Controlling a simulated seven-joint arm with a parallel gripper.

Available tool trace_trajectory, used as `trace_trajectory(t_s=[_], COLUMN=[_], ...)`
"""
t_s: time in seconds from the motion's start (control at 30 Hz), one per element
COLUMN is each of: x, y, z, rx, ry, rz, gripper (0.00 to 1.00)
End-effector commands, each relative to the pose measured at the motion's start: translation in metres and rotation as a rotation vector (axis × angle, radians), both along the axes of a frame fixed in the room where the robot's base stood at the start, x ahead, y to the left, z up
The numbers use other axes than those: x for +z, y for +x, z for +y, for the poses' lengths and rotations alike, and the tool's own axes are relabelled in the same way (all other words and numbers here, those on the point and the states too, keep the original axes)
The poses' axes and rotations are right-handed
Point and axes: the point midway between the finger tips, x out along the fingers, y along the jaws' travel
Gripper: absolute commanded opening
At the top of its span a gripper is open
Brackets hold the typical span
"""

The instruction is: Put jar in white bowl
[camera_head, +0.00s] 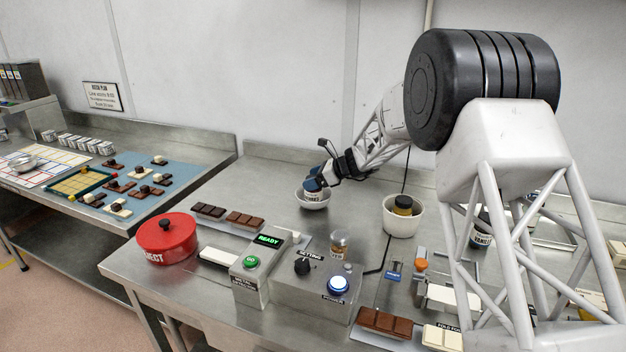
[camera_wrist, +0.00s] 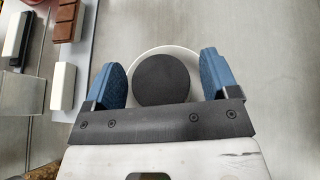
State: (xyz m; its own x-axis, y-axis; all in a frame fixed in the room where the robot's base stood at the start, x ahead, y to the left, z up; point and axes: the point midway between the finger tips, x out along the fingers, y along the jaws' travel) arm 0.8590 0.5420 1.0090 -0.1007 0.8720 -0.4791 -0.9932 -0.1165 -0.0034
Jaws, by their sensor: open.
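A jar with a round black lid (camera_wrist: 162,80) and a pale label stands in the small white bowl (camera_head: 314,204) at the back middle of the bench. In the wrist view the bowl's white rim (camera_wrist: 166,51) shows behind and around the lid. My gripper (camera_head: 314,181) is right over the bowl at the jar's height. Its blue fingers are open, one on each side of the jar, with a visible gap to the lid on both sides. The jar's lower part is hidden by the bowl's rim.
A larger white pot (camera_head: 401,224) holding a dark-lidded jar (camera_head: 403,205) stands to the right. A red lidded pot (camera_head: 167,239), chocolate bars (camera_head: 246,219) and a control box with a green READY display (camera_head: 268,240) stand nearer.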

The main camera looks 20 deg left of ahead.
Motion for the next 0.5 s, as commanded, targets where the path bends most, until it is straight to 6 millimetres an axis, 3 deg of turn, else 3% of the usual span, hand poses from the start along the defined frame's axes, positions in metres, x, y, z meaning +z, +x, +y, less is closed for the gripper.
trace_trajectory(t_s=[0.27, 0.5], x=[0.008, 0.022], y=[0.001, 0.004], z=[-0.009, -0.036], rx=[-0.001, -0.002], ry=[0.001, 0.0], rz=[0.0, -0.001], gripper=[0.81, 0.81])
